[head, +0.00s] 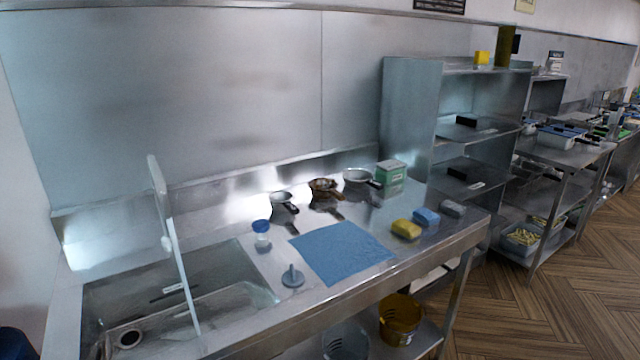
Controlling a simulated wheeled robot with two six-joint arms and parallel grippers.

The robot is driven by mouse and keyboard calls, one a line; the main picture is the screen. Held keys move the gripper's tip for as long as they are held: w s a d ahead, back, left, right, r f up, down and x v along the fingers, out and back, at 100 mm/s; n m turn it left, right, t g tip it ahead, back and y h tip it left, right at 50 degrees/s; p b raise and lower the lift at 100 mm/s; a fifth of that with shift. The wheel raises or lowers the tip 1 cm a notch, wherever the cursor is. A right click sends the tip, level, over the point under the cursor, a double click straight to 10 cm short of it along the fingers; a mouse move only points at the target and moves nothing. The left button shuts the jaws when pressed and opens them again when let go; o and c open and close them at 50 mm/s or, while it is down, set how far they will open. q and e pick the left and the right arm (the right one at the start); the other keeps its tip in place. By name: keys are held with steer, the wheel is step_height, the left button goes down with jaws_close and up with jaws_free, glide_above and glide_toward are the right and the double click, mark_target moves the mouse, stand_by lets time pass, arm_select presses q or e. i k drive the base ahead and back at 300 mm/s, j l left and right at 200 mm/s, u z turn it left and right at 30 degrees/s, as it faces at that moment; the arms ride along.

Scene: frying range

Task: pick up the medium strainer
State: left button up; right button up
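Three round, pan-like strainers with dark handles stand in a row at the back of the steel counter. The left strainer (281,197) is silvery and looks smallest. The middle strainer (322,185) is brownish inside. The right strainer (357,175) is silvery and looks widest. Their handles point toward the front right. I cannot tell for certain which is the medium one; the sizes are close at this distance. Neither of my grippers is in the head view.
A blue cloth (340,253) lies in front of the strainers. A blue-capped jar (262,240) and grey stopper (292,277) stand left of it, sponges (406,229) right. A green box (391,174) stands beside the right strainer. A tall thin panel (174,245) rises at the sink (215,268).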

mark_target(321, 188)
steer(key=l+u, duration=0.1)
steer(key=u, duration=0.35)
steer(key=l+u, duration=0.15)
steer(key=u, duration=0.3)
steer(key=l+u, duration=0.2)
steer(key=l, duration=0.25)
steer(key=k+l+u, duration=0.1)
steer(key=l+u, duration=0.15)
steer(key=l, duration=0.2)
steer(key=l+u, duration=0.2)
steer(key=l, duration=0.25)
steer(key=k+l+u, duration=0.25)
steer(key=l, duration=0.2)
steer(key=k+l+u, duration=0.2)
steer(key=l, duration=0.2)
steer(key=i, duration=0.1)
